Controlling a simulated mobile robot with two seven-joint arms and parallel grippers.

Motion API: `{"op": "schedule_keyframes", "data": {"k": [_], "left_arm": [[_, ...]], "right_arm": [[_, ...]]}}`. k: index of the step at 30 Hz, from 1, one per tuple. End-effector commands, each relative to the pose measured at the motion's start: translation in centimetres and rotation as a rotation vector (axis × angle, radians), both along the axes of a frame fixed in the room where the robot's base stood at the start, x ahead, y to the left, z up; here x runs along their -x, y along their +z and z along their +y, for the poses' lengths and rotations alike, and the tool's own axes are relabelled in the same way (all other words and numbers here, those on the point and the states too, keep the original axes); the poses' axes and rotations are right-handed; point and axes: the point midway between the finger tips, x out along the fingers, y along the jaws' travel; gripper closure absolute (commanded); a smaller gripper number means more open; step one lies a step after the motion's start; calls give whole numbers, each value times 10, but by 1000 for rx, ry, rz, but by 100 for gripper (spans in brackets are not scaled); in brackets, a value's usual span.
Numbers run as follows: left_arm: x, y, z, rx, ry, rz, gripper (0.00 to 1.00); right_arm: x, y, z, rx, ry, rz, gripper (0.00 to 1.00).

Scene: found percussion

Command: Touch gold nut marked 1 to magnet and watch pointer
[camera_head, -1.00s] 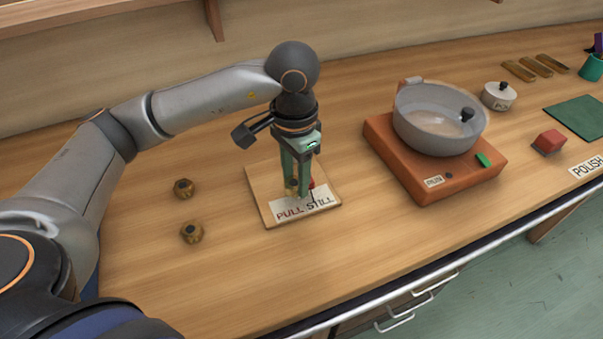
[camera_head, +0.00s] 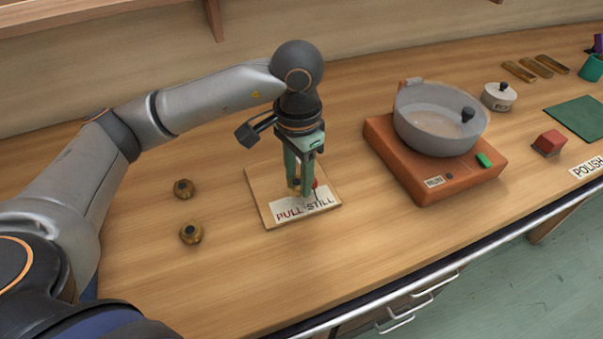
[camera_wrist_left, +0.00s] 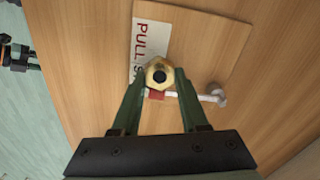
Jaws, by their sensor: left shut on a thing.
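My left gripper (camera_head: 301,190) points down over the wooden board (camera_head: 262,208) marked PULL and STILL. It is shut on a gold nut (camera_wrist_left: 158,73), held between the fingertips in the left wrist view. No number is readable on it. A small red block (camera_wrist_left: 156,96), perhaps the magnet, shows just beside the nut; I cannot tell whether they touch. A pale arm with a round grey end (camera_wrist_left: 216,95) extends from near the block. The pointer is mostly hidden by the fingers in the head view. At the left wrist view's edge is a dark part with orange, possibly my right arm.
Bare bench lies in front of the board.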

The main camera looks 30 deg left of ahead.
Motion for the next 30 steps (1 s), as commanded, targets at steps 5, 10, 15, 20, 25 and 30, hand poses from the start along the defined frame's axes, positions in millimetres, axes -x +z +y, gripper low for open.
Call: {"op": "schedule_keyframes", "data": {"k": [5,10,15,20,25,30], "left_arm": [[2,0,2,1,0,-3,100],[6,0,6,1,2,-2,100],[11,0,10,1,1,-2,100],[15,0,13,1,0,-2,100],[20,0,17,1,1,-2,100],[24,0,21,2,-1,-1,100]], "right_arm": [[0,-2,0,0,0,0,50],[0,-5,0,0,0,0,50],[0,-8,0,0,0,0,50],[1,-11,0,0,-1,2,50],[4,-15,0,0,-1,7,50],[5,-18,-1,1,-1,9,50]]}}
